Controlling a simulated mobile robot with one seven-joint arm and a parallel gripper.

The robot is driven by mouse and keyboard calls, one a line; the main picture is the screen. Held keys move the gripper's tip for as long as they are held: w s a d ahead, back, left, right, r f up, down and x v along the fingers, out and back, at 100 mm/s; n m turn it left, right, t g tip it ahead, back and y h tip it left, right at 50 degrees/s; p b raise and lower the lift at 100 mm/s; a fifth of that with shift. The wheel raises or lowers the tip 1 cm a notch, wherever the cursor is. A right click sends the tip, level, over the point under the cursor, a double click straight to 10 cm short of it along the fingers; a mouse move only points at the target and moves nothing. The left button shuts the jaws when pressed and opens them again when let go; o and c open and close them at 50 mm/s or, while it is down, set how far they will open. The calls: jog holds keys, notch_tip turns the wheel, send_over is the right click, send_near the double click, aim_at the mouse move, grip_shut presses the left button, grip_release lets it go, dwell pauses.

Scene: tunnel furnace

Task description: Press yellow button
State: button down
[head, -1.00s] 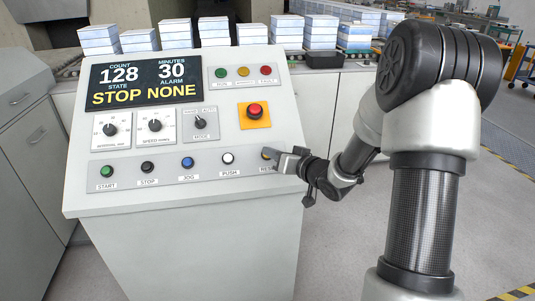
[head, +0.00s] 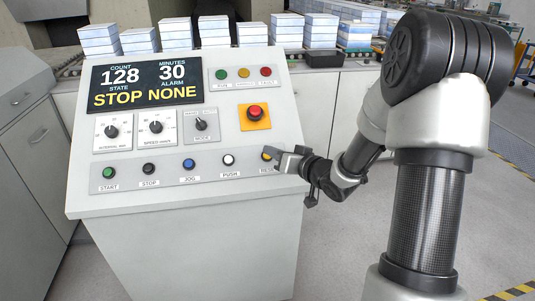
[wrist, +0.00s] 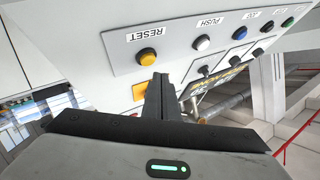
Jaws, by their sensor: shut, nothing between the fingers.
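The yellow button (head: 267,156) sits at the right end of the lower button row on the sloped control panel (head: 95,200). It is partly hidden behind my gripper in the head view. In the wrist view the yellow button (wrist: 147,57) shows whole, beside an upside-down RESET label. My gripper (head: 277,158) is shut and empty, its tips close to the button. In the wrist view the shut fingers (wrist: 158,82) point toward the panel just right of and below the button. I cannot tell whether they touch it.
The white (head: 228,160), blue (head: 189,164), black (head: 148,169) and green (head: 109,173) buttons stand left in the same row. A red emergency button (head: 255,112) on a yellow plate is above. A display (head: 147,82) reads STOP NONE. White stacks (head: 213,30) line the conveyor behind.

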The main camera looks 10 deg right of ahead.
jog(key=s+r+p, duration=0.2)
jog(key=r, duration=0.1)
jog(key=shift+s+r, duration=0.2)
jog(key=shift+r, duration=0.05)
jog(key=shift+d+r, duration=0.1)
dwell(0.4)
jog(key=s+d+r+g+h+b, duration=0.1)
jog(key=s+d+r+g+h, duration=0.25)
jog(key=s+r+h, duration=0.55)
jog(key=s+a+r+g+y+p, duration=0.1)
jog(key=s+a+g, duration=0.1)
jog(key=s, duration=1)
jog(key=s+a+r+g+y+p, duration=0.1)
jog(key=s+a+r+g+p, duration=0.15)
jog(key=s, duration=0.85)
notch_tip(320, 180, up, 12)
jog(key=p, duration=1.2)
jog(key=shift+w, duration=0.1)
